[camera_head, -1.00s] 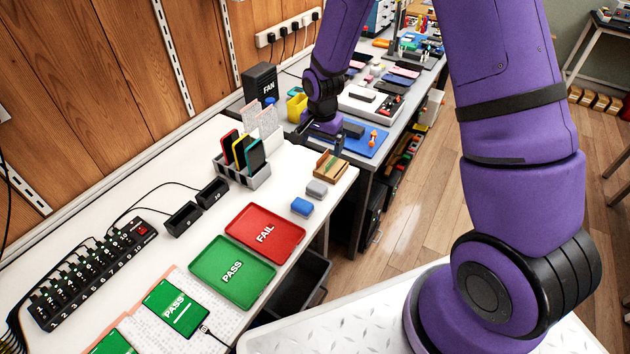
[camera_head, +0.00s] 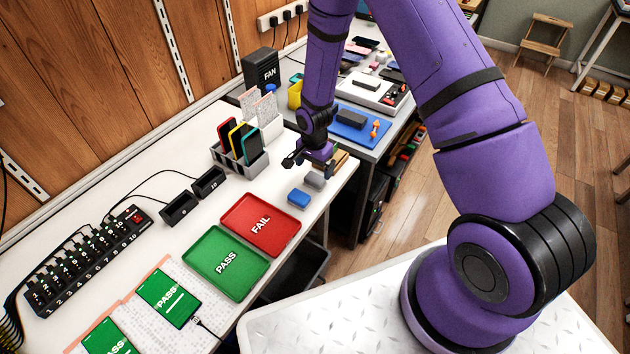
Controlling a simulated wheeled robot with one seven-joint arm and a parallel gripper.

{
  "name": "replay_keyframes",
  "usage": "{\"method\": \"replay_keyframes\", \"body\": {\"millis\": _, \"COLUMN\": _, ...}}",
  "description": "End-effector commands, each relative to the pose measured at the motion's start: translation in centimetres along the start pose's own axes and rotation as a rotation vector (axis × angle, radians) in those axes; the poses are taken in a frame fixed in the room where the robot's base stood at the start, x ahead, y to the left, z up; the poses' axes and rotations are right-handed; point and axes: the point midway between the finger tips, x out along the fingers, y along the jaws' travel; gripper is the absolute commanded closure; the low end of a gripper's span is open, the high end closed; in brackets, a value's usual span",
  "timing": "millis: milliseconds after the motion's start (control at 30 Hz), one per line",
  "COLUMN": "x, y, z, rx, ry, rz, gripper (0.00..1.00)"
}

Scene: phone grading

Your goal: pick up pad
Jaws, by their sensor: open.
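Two small block-like pads lie on the white table near its right edge, a blue pad (camera_head: 299,198) and a grey pad (camera_head: 314,180). They are close together, just right of the red FAIL tray (camera_head: 285,241). The task does not say which pad is meant. My gripper (camera_head: 306,165) points down just behind the grey pad, beside the wooden holder (camera_head: 341,157), which it partly hides. It is open, and nothing shows between its fingers. I cannot tell its exact height above the table.
A grey rack (camera_head: 252,170) holding phones stands left of my gripper. A green PASS tray (camera_head: 225,263) lies in front of the red one. Two black boxes (camera_head: 180,209) and a numbered charging strip (camera_head: 88,262) stand to the left. A blue mat (camera_head: 349,131) lies on the far bench.

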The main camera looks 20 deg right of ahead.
Motion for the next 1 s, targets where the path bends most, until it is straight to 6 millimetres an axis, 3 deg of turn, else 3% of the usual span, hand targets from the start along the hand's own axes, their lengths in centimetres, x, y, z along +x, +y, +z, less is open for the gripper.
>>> {"method": "replay_keyframes", "body": {"millis": 300, "x": 4.1, "y": 0.5, "z": 0.3, "rx": 0.0, "ry": -0.001, "rz": 0.002, "gripper": 0.04}}
{"method": "replay_keyframes", "body": {"millis": 667, "x": 4.8, "y": 0.4, "z": 0.2, "rx": 0.0, "ry": -0.001, "rz": 0.001, "gripper": 0.04}}
{"method": "replay_keyframes", "body": {"millis": 900, "x": 4.8, "y": 0.4, "z": 0.2, "rx": 0.0, "ry": -0.001, "rz": 0.001, "gripper": 0.58}}
{"method": "replay_keyframes", "body": {"millis": 1000, "x": 4.8, "y": 0.4, "z": 0.2, "rx": 0.0, "ry": -0.001, "rz": 0.001, "gripper": 0.58}}
